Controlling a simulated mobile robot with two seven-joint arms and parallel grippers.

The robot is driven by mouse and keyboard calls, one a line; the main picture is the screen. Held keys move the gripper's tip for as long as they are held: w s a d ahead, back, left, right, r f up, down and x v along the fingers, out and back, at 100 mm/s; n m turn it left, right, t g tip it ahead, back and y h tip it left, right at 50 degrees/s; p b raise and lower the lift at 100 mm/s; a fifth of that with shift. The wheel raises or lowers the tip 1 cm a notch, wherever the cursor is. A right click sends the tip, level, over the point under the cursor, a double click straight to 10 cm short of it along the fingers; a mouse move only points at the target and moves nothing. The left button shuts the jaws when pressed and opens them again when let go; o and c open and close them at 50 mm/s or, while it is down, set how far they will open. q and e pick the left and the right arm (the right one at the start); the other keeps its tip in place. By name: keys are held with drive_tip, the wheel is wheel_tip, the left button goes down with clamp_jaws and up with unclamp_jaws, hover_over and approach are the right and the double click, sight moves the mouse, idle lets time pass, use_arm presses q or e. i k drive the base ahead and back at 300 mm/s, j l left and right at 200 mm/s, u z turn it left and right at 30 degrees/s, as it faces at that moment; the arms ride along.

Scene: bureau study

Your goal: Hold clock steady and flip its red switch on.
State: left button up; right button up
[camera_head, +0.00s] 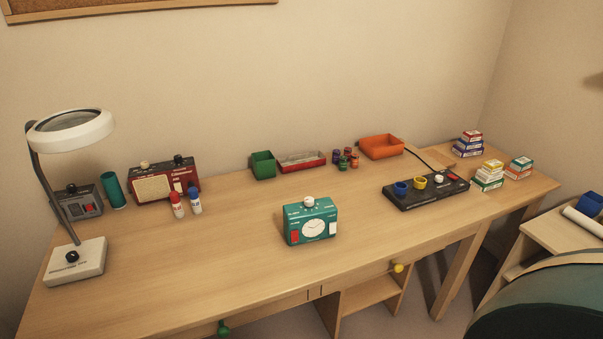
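The teal clock (311,221) stands upright on the desk near its front edge, around the middle of the view. It has a round white dial and a white knob on top. Its red switch (295,237) is on the front face, left of the dial; I cannot tell its position at this size. A white patch sits on the right of the face. Neither of my grippers shows in the head view, and nothing touches the clock.
Bare desk (200,265) surrounds the clock. A magnifier lamp (75,258) stands at left, with a red radio (150,185) and two small bottles behind. A black panel with colored cups (428,200) lies to the right. Trays and small boxes line the back.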

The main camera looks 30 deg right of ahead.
sight(294, 235)
drive_tip(key=l+u, duration=0.4)
drive_tip(key=k+l+u, duration=0.1)
drive_tip(key=l+u, duration=0.3)
drive_tip(key=l, duration=0.15)
drive_tip(key=k+l+u, duration=0.15)
drive_tip(key=l, duration=0.2)
drive_tip(key=l+u, duration=0.1)
drive_tip(key=l, duration=0.25)
drive_tip(key=k+l+u, duration=0.15)
drive_tip(key=l, duration=0.2)
